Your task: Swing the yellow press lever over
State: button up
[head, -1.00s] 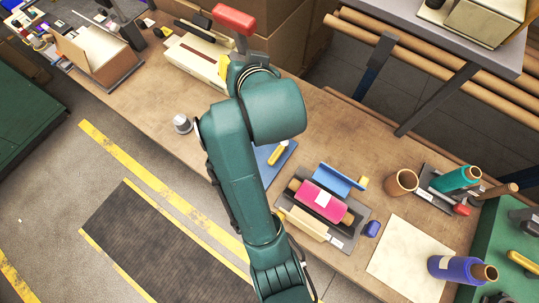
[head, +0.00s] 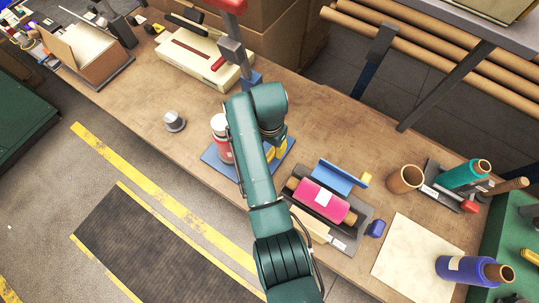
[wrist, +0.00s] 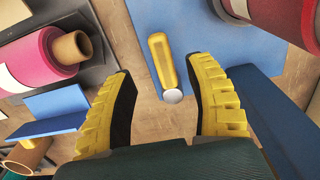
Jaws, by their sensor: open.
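A yellow lever-like bar (wrist: 161,58) with a white round end lies over a blue plate (wrist: 190,28) in the wrist view. It looks like the press lever. The blue plate also shows in the head view (head: 214,160), where my arm and gripper hide most of the bar. My gripper (wrist: 161,76) is open, its yellow-and-black fingers on either side of the bar's white end in the picture. No contact shows, and the height gap is hard to tell. In the head view my gripper (head: 277,146) is over the plate's right part.
A red-and-white roll (head: 221,140) stands on the plate's left part. A pink roll (head: 321,199) lies in a cradle to the right, beside a blue flap (head: 340,177). A grey knob (head: 174,121) stands left.

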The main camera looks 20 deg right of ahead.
notch_tip(320, 180, down, 7)
jog(key=shift+f+b, duration=0.1)
jog(key=shift+b, duration=0.45)
grip_shut()
